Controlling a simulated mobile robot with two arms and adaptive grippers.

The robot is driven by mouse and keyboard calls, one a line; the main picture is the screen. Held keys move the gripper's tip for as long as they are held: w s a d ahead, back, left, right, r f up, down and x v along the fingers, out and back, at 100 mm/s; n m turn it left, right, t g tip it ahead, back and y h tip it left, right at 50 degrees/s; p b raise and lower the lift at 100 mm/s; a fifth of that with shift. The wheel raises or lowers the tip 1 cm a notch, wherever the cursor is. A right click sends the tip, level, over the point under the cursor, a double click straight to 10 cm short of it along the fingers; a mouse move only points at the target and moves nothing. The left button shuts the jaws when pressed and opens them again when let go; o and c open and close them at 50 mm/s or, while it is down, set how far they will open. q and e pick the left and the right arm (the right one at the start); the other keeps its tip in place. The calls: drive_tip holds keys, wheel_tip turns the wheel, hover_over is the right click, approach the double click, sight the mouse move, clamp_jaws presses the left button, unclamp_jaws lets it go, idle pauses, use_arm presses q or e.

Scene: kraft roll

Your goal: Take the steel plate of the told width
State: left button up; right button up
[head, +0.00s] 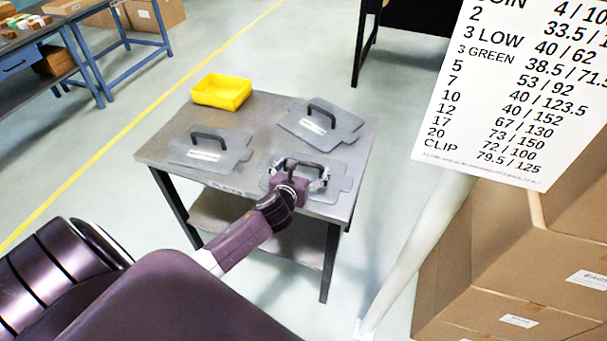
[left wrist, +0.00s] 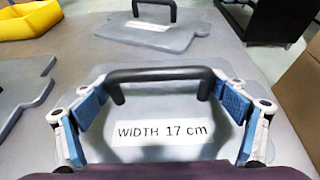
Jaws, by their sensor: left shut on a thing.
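My left gripper (head: 302,173) is over the front right steel plate (head: 343,178) on the small table. In the left wrist view this plate (left wrist: 165,103) carries a label (left wrist: 162,133) reading "WIDTH 17 cm". The two blue-padded fingers of the gripper (left wrist: 162,92) are shut on the black handle (left wrist: 160,75), one at each end. A second steel plate (head: 236,156) lies to the left, and a third steel plate (head: 343,128) lies behind. Both have black handles and white labels too small to read. My right gripper is out of view.
A yellow bin (head: 222,92) stands at the back of the table (head: 160,152). A white size chart (head: 500,130) hangs at the right, above stacked cardboard boxes (head: 500,260) and a pale post (head: 415,255). A blue workbench (head: 75,60) is far left.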

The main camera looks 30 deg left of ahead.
use_arm(q)
drive_tip(key=c, duration=0.5)
drive_tip(key=shift+w+r, duration=0.1)
drive_tip(key=shift+c, duration=0.4)
drive_tip(key=shift+r, duration=0.15)
